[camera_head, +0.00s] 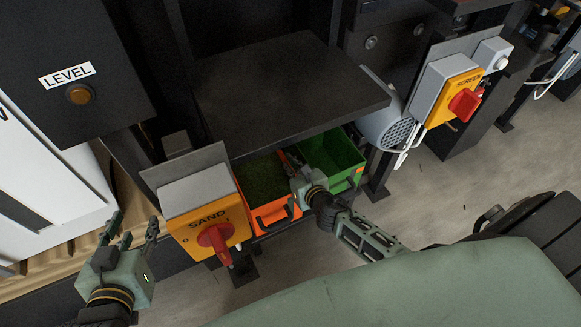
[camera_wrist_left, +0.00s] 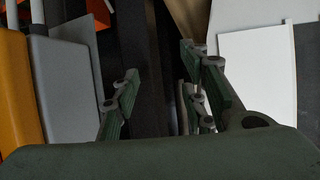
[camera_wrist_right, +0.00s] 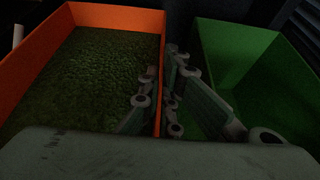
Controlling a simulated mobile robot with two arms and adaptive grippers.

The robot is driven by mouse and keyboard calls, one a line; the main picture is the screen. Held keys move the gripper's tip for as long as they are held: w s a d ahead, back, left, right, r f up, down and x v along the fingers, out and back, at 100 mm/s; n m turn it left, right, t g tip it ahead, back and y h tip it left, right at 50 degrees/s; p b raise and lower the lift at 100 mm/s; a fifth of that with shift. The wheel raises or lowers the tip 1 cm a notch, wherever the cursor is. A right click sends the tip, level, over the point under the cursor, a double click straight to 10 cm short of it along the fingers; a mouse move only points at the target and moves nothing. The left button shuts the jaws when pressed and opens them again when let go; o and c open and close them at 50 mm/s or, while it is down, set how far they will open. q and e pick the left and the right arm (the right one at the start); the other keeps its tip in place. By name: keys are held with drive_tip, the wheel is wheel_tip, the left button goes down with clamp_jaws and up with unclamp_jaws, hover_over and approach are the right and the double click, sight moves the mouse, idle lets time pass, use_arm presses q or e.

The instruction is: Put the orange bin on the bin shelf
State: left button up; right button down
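The orange bin (camera_head: 268,208) sits under a dark flat shelf (camera_head: 290,85), beside the green bin (camera_head: 345,165). It holds dark green turf-like material, and its black handle faces out. In the right wrist view, the orange bin (camera_wrist_right: 120,17) fills the left side. My right gripper (camera_head: 288,156) is at the side wall between the bins. Its fingers (camera_wrist_right: 161,72) straddle the orange wall closely and look shut on it; exact contact is partly hidden. My left gripper (camera_head: 133,226) is open and empty, left of the sand box. I cannot tell which surface is the bin shelf.
The yellow SAND switch box (camera_head: 205,208) with a red knob stands left of the orange bin. A yellow SCREEN box (camera_head: 456,95) and a grey motor (camera_head: 388,120) are at the right. The shelf's underside is close above the bins. Open floor lies in front.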

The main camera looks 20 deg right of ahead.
use_arm(q)
drive_tip(key=shift+r, duration=0.1)
use_arm(e)
drive_tip(key=shift+r, duration=0.1)
use_arm(q)
drive_tip(key=shift+w+d+r, duration=0.1)
drive_tip(key=shift+w+r, duration=0.1)
drive_tip(key=shift+r, duration=0.1)
drive_tip(key=shift+w+d+r+t, duration=0.1)
drive_tip(key=shift+w+r+t, duration=0.2)
drive_tip(key=shift+r+t, duration=0.1)
use_arm(e)
drive_tip(key=c, duration=2.5)
unclamp_jaws()
drive_tip(key=o, duration=0.6)
drive_tip(key=shift+o, duration=0.2)
drive_tip(key=shift+s+f, duration=0.1)
drive_tip(key=shift+f, duration=0.25)
use_arm(q)
drive_tip(key=shift+s+f, duration=0.2)
drive_tip(key=shift+f, duration=0.05)
use_arm(e)
drive_tip(key=o, duration=0.3)
